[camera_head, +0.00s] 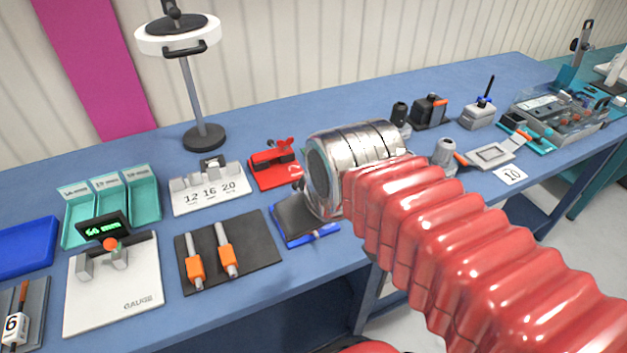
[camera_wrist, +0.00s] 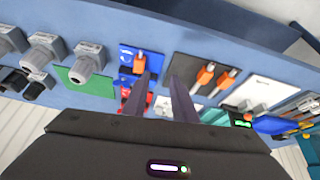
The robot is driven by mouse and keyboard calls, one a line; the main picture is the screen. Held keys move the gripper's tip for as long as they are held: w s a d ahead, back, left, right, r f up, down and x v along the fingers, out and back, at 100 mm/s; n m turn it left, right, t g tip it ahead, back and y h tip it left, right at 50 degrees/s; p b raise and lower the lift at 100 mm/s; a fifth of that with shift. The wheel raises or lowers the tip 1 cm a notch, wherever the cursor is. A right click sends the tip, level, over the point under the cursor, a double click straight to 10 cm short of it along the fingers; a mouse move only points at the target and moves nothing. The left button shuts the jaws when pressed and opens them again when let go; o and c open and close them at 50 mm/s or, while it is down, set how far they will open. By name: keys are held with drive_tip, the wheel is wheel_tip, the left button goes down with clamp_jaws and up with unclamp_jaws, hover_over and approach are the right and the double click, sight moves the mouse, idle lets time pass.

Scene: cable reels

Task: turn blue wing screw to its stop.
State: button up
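A small blue part (camera_head: 484,99) sits on a grey block (camera_head: 478,116) with a dark upright rod, at the back right in the head view. It may be the blue wing screw; it is too small to tell its shape or angle. In the wrist view my gripper (camera_wrist: 164,77) has its two dark fingers apart with nothing visible between them. A blue-edged pad (camera_wrist: 127,57) with an orange piece (camera_wrist: 139,65) lies beyond the fingertips, left of the gap. Contact cannot be told. In the head view my silver wrist and red arm hide the gripper.
A red clamp (camera_head: 273,168) with a red wing-shaped top stands left of my wrist. A dark mat (camera_head: 258,258) with two orange-handled tools, a gauge plate (camera_head: 139,302) and a ring lamp (camera_head: 203,137) are further left. A clear-sided tray (camera_head: 570,120) stands right.

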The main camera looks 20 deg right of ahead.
drive_tip(key=w+d+r+n+g, duration=0.2)
drive_tip(key=w+d+n, duration=0.3)
drive_tip(key=w+n, duration=0.3)
drive_tip(key=w+d+r+n+g, duration=0.2)
drive_tip(key=w+d+n+g, duration=0.1)
drive_tip(key=w+n, duration=0.6)
drive_tip(key=shift+w+d, duration=0.5)
drive_tip(key=shift+d, duration=0.35)
wheel_tip(320, 180, down, 14)
drive_tip(key=shift+r, duration=0.2)
drive_tip(key=shift+c, duration=0.5)
clamp_jaws()
drive_tip(key=shift+a, duration=0.15)
